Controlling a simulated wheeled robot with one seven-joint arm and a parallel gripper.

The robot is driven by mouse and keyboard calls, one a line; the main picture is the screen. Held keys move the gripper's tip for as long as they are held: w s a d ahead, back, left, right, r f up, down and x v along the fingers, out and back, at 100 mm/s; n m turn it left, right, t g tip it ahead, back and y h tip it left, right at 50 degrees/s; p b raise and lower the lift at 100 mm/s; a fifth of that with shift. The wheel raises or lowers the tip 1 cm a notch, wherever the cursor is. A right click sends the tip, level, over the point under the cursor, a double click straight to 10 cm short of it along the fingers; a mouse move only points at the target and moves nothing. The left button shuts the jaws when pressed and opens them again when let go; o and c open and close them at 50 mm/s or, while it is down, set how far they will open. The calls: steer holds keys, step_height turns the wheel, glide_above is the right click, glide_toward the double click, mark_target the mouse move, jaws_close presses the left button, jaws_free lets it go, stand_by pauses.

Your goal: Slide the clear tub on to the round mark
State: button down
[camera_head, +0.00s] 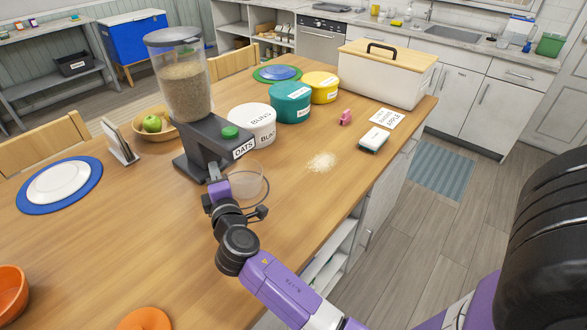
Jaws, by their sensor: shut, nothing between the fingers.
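The clear tub (249,180) stands upright on the wooden table, just in front of the dark oats dispenser (213,143). My gripper (217,178) is shut and empty, low at the left side of the tub. It overlaps the tub's left edge in the picture, and I cannot tell whether it touches. I cannot make out a round mark for certain. A flat-looking orange round shape (145,319) is cut off by the bottom edge. Any mark under the tub or dispenser is hidden.
A pale heap of spilled grain (321,162) lies right of the tub. White (252,123), teal (290,102) and yellow (322,87) canisters stand behind. A small white-topped box (373,140) sits near the right table edge. The table in front and left is mostly clear.

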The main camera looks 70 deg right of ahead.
steer(key=s+d, duration=0.4)
steer(key=s, duration=0.5)
steer(key=s+d+p, duration=0.1)
steer(key=s+d, duration=0.4)
steer(key=s, duration=0.5)
steer(key=shift+f, duration=0.25)
steer(key=s+a+r+m+t+y, duration=0.1)
steer(key=a+m+t+y, duration=0.15)
steer(key=a, duration=0.65)
steer(key=s+a+r+m+t+y, duration=0.1)
steer(key=s+a+m+t+y, duration=0.2)
steer(key=a, duration=0.7)
steer(key=s+a+f+m+g+y, duration=0.1)
steer(key=s+a+m+g+y, duration=0.2)
steer(key=s+a+y, duration=0.4)
steer(key=s+a, duration=0.7)
steer(key=a, duration=0.1)
steer(key=shift+s+a, duration=0.15)
steer(key=shift+a, duration=0.2)
